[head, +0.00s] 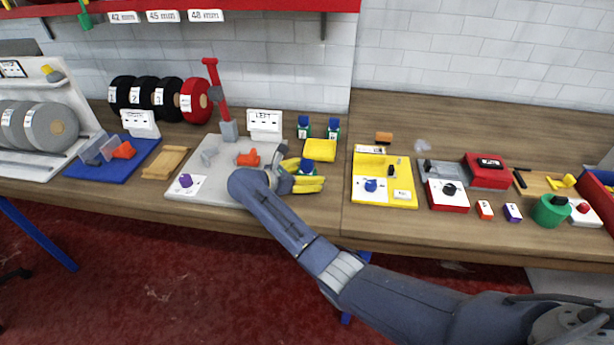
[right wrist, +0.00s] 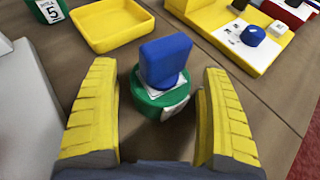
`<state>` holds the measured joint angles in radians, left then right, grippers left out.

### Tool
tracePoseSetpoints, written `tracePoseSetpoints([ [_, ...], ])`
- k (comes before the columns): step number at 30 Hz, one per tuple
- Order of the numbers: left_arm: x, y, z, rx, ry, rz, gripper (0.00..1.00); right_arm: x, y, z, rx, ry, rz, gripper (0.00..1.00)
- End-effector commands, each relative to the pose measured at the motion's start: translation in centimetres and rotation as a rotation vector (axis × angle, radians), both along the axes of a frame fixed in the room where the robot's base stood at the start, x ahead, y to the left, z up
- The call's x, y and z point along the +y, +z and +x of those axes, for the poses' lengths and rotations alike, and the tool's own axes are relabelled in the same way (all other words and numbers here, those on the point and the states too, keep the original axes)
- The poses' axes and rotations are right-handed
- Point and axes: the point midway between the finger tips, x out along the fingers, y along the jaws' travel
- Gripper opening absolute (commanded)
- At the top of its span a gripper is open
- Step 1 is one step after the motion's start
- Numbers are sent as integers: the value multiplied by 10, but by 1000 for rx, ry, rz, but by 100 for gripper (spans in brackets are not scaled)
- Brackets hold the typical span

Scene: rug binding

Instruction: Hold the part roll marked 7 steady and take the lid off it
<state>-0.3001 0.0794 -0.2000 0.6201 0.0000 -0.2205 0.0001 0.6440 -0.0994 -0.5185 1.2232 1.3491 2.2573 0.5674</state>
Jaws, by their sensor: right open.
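A green part roll (right wrist: 160,105) with a blue block-like lid (right wrist: 166,60) stands upright between the fingers of my right gripper (right wrist: 158,95). Its white label is turned so that I cannot read the number. In the head view the lid (head: 306,166) shows between the yellow fingers of my right gripper (head: 311,175). The gripper is open, one finger on each side, with a gap to the roll in the wrist view. Two more green rolls with blue tops stand behind, a left one (head: 303,128) and a right one (head: 333,129); the wrist view shows one marked 5 (right wrist: 49,11). My left gripper is out of view.
A shallow yellow tray (head: 319,150) lies just behind the roll. A grey board (head: 215,192) with a red-handled post is left of it. A yellow board (head: 401,204) with small parts stands to the right. Some bare bench lies between.

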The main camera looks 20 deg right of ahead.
Motion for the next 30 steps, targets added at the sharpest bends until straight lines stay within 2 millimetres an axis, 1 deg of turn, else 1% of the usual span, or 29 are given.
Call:
tracePoseSetpoints([
  [5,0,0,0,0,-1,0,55,0,0,0,0,0,0,81],
  [8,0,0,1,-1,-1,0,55,0,0,0,0,0,0,71],
  [18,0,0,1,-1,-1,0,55,0,0,0,0,0,0,31],
  [21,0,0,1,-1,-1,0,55,0,0,0,0,0,0,22],
  [27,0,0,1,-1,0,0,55,0,1,0,0,0,0,22],
  [30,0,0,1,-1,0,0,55,1,5,0,-1,1,1,22],
])
